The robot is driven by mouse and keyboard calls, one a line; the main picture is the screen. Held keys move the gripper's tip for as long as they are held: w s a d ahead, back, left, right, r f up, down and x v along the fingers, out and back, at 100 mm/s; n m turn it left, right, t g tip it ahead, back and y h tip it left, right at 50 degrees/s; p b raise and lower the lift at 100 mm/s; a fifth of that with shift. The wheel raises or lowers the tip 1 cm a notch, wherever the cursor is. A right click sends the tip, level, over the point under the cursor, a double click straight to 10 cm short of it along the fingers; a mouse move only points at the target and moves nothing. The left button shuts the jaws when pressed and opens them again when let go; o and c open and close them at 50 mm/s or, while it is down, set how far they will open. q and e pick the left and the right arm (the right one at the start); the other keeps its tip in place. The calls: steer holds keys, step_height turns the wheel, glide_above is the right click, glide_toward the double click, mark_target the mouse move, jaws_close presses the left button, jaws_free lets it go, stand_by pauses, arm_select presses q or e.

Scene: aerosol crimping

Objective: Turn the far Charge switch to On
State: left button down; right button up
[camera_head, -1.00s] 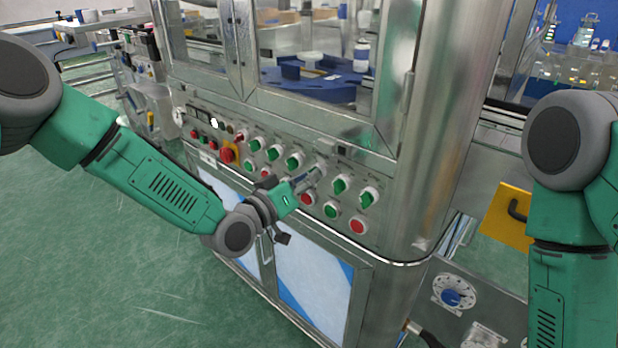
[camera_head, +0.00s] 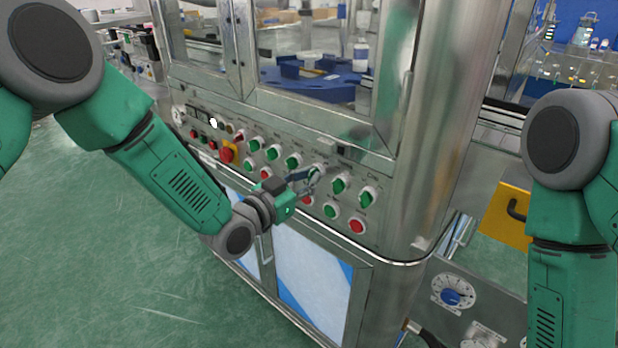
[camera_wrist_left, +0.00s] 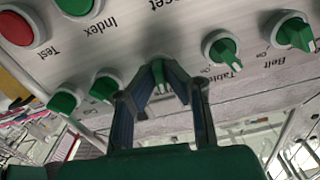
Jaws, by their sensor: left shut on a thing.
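A row of green rotary switches runs along the steel control panel (camera_head: 262,172). My left gripper (camera_head: 312,178) reaches the panel from the left and is shut on one green switch (camera_head: 316,171), the third from the right end. In the left wrist view, the fingertips (camera_wrist_left: 160,80) lie either side of this green switch (camera_wrist_left: 159,70). Its label is hidden, so I cannot tell its name. Neighbouring switches read Table (camera_wrist_left: 222,49) and Belt (camera_wrist_left: 294,34). My right arm shows at the right edge of the head view; its gripper is out of view.
Below the switches are a red button (camera_head: 357,226) and a green button (camera_head: 330,211). A red emergency stop (camera_head: 227,154) on yellow sits further left. A steel corner column (camera_head: 445,120) stands right of the panel. Green floor is clear at the lower left.

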arm_select(q)
steer(key=shift+s+f+m, duration=0.1)
steer(key=shift+f+m, duration=0.05)
steer(key=shift+m, duration=2.15)
steer(key=c, duration=1.7)
jaws_free()
steer(key=v, duration=1.2)
